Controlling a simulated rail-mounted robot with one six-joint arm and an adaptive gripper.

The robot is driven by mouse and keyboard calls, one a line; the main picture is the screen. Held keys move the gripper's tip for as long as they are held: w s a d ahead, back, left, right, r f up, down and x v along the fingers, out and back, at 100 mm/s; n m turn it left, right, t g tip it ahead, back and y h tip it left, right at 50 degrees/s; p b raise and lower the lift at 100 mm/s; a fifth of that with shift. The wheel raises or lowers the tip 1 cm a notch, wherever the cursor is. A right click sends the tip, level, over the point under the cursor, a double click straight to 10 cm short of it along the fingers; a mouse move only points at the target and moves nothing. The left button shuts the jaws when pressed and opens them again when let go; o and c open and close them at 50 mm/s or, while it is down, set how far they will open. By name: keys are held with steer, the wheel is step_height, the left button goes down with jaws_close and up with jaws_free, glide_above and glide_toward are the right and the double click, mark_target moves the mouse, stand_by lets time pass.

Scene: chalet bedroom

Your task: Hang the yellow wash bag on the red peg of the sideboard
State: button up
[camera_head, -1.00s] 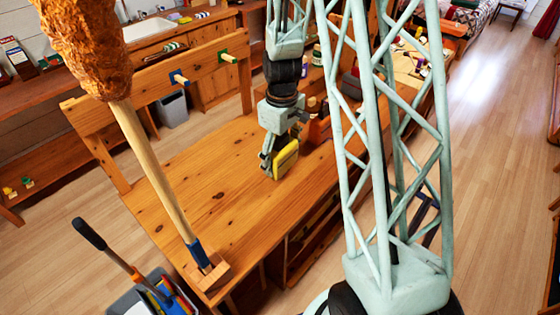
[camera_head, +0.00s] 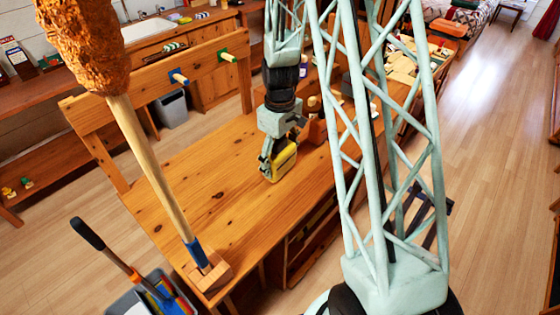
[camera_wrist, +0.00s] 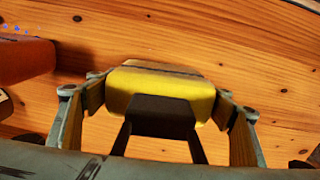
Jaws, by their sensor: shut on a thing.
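The yellow wash bag (camera_head: 283,163) is at the sideboard's wooden top (camera_head: 215,180), right of its middle. My gripper (camera_head: 278,165) points down and is shut on the bag. In the wrist view the bag (camera_wrist: 172,84) sits between the two finger pads of my gripper (camera_wrist: 160,100), with a dark part in front of it. I cannot tell whether the bag still touches the wood. The back rail (camera_head: 205,62) carries a blue peg (camera_head: 179,78) and a green peg (camera_head: 227,57).
An orange-brown box (camera_head: 314,130) stands just right of my gripper, with small items behind it. A tall pole with a shaggy orange head (camera_head: 85,45) stands at the sideboard's left front.

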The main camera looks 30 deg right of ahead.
steer(key=shift+f, duration=0.15)
steer(key=o, duration=0.9)
steer(key=shift+o, duration=0.2)
step_height(320, 180, up, 13)
steer(key=shift+f+p, duration=0.1)
steer(key=shift+p, duration=1.1)
steer(key=shift+r, duration=0.5)
